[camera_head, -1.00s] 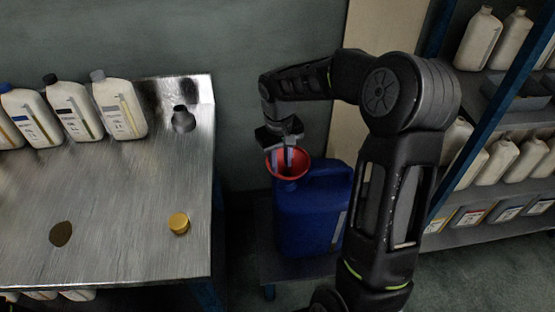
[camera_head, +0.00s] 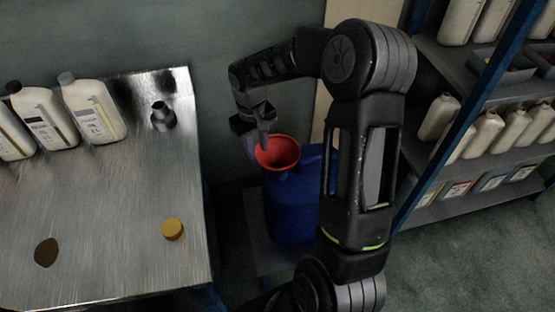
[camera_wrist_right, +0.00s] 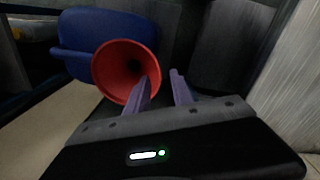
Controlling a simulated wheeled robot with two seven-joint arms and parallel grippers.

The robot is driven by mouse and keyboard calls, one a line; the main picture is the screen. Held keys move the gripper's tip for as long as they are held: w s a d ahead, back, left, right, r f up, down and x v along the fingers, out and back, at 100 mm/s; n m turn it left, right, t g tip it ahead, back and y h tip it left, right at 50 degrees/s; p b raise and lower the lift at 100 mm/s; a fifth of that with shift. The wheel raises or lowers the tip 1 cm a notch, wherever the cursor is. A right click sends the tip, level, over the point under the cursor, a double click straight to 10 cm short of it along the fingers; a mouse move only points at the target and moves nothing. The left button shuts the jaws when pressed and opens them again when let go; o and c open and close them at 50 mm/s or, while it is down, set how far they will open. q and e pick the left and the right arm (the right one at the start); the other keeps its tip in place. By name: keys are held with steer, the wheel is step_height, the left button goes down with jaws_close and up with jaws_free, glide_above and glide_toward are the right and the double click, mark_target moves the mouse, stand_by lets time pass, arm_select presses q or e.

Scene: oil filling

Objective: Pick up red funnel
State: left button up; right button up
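The red funnel (camera_head: 285,158) sits mouth-up at the top of the blue jug (camera_head: 290,215) in the head view. In the right wrist view the funnel (camera_wrist_right: 108,72) is left of centre, with the blue jug (camera_wrist_right: 75,35) behind it. My right gripper (camera_head: 264,142) is at the funnel's left rim. In the wrist view its two purple fingers (camera_wrist_right: 161,80) are apart. The left finger overlaps the funnel's rim, and the right finger is outside the funnel. Whether a finger touches the rim cannot be told. My left gripper is not in view.
A metal table (camera_head: 110,200) on the left holds white bottles (camera_head: 95,110), a yellow cap (camera_head: 172,229) and a dark grey spout-shaped piece (camera_head: 162,117). Shelves (camera_head: 470,175) with bottles stand on the right. My right arm hides part of the jug.

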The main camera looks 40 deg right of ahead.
mark_target(259, 161)
steer(key=shift+s+d+f+p, duration=0.15)
steer(key=shift+f+p, duration=0.4)
steer(key=shift+f, duration=2.05)
steer(key=shift+c, duration=0.2)
jaws_close()
